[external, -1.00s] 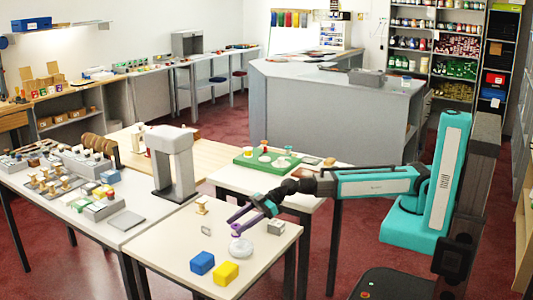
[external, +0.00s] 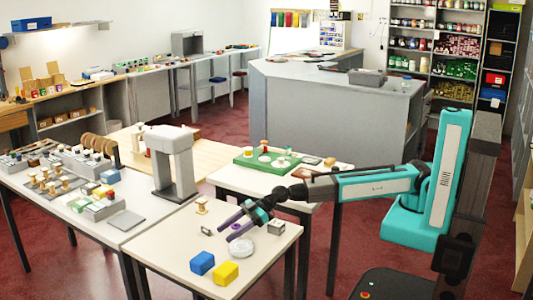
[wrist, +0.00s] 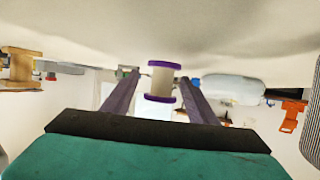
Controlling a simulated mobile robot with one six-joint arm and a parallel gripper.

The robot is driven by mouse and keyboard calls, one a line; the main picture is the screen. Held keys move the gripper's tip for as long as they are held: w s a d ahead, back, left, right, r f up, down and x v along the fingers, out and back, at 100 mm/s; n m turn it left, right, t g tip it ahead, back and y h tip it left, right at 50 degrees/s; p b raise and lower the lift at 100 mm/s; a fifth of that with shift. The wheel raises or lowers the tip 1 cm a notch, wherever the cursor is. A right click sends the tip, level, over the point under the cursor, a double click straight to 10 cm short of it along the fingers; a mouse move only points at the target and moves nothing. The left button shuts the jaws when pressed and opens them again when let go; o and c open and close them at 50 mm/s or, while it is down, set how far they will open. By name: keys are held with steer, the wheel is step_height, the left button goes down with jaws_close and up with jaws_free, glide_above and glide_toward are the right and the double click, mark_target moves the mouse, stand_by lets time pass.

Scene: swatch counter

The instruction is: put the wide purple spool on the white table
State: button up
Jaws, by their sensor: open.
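A spool (wrist: 161,85) with purple rims and a pale core shows in the wrist view, between my gripper's two fingers near their tips. I cannot tell whether the fingers touch it. I cannot pick this spool out clearly in the external view. My gripper (external: 225,230) is open, low over the pale front table (external: 170,258), its purple fingers pointing left. Its fingers also frame the spool in the wrist view (wrist: 159,78). The wrist picture looks upside down, with a pale surface at the top.
A whitish round object (external: 241,247) lies just below the gripper in the external view. Blue (external: 202,263) and yellow (external: 226,273) blocks stand at the table's front. A tan spool (external: 201,206) and a small grey box (external: 276,227) stand nearby. A grey arch (external: 172,165) stands behind.

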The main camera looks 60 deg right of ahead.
steer(key=shift+w+a+f, duration=0.1)
steer(key=shift+w+a, duration=0.05)
steer(key=shift+a, duration=0.1)
stand_by(0.4)
steer(key=c, duration=1.2)
steer(key=shift+c, duration=0.2)
step_height(320, 180, up, 10)
stand_by(0.7)
